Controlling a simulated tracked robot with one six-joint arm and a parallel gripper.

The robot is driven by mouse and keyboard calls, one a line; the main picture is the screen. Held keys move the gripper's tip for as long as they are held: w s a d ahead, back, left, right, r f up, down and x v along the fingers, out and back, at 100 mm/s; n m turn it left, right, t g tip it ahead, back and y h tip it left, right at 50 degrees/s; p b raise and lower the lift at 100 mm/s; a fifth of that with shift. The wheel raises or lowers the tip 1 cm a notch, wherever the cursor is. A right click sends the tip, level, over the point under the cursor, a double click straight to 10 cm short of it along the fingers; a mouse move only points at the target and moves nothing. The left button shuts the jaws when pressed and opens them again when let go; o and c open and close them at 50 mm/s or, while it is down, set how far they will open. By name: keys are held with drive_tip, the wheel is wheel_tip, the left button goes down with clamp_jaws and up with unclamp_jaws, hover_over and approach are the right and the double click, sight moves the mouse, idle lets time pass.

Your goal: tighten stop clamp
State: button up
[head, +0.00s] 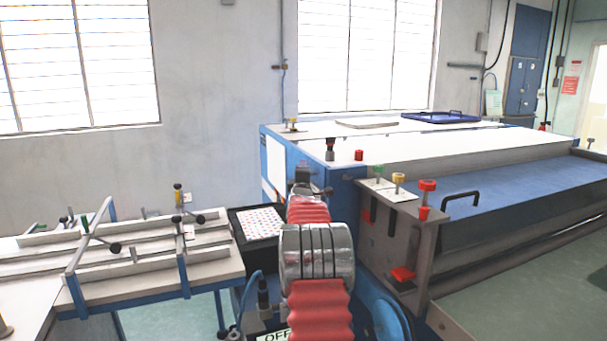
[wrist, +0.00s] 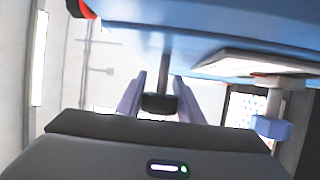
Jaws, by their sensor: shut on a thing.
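In the wrist view a black knob (wrist: 160,103) on a dark stem hangs below a blue surface, between the two grey-violet fingers of my gripper (wrist: 158,100). The fingers are shut on the knob. I cannot tell for sure that this knob belongs to the stop clamp. In the head view my red-sleeved arm reaches to the left front corner of the blue and white machine (head: 440,155). My gripper there is mostly hidden behind the arm, so the grip itself does not show.
A bench with rails and black knobs (head: 115,248) stands at left. A patterned sheet (head: 262,223) lies beside my arm. A blue tray (head: 440,117) lies on the machine top.

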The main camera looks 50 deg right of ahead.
drive_tip(key=shift+s+a+r+m+t+h, duration=0.1)
drive_tip(key=shift+r+m+t+h, duration=0.1)
drive_tip(key=shift+m+h, duration=0.65)
drive_tip(key=shift+s+a+r+m+t+h, duration=0.15)
drive_tip(key=shift+m+h, duration=0.35)
drive_tip(key=shift+h, duration=0.65)
drive_tip(key=shift+w+r+m+t+h, duration=0.1)
drive_tip(key=shift+r+m+t+h, duration=0.15)
drive_tip(key=shift+m+h, duration=0.6)
drive_tip(key=shift+s+h, duration=0.1)
drive_tip(key=shift+h, duration=0.15)
drive_tip(key=o, duration=0.8)
drive_tip(key=shift+o, duration=1.3)
drive_tip(key=shift+r, duration=0.15)
drive_tip(key=v, duration=1.4)
